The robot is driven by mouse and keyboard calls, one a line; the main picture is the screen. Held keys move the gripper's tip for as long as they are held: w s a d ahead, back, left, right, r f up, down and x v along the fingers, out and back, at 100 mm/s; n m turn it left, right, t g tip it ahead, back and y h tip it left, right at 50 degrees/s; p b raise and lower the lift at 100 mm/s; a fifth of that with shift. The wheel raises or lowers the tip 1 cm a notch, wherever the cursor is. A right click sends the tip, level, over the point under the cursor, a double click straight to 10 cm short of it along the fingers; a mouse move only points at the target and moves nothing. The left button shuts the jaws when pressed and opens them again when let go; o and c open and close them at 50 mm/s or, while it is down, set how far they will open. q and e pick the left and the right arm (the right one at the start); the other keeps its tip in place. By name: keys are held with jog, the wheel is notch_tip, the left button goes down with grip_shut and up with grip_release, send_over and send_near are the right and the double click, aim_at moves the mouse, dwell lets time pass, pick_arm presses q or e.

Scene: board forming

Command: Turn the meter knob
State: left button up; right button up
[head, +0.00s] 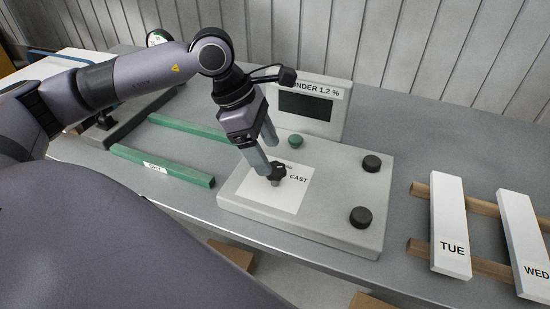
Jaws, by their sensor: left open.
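The meter (330,225) is a light grey box on the grey table, with an upright display panel (312,102) at its back reading "...NDER 1.2 %". A dark lobed knob (278,172) sits on a white label (291,199) marked "CAST". My left gripper (268,160) points down at this knob, with its fingers apart and the tips beside it. I cannot tell whether the fingers touch the knob. Part of the label and the display text is hidden by my left arm. My right gripper is not in view.
A green button (296,139) and two black round pads (361,216) are on the meter's top. Green rails (163,166) lie to the left. White boards marked TUE (450,225) and WED (525,240) rest on wooden rails at right. A ribbed wall stands behind.

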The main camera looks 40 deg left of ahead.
aim_at(276, 167)
pick_arm(q)
jog(key=shift+x, duration=1.85)
jog(key=c, duration=1.1)
jog(key=shift+o, duration=0.2)
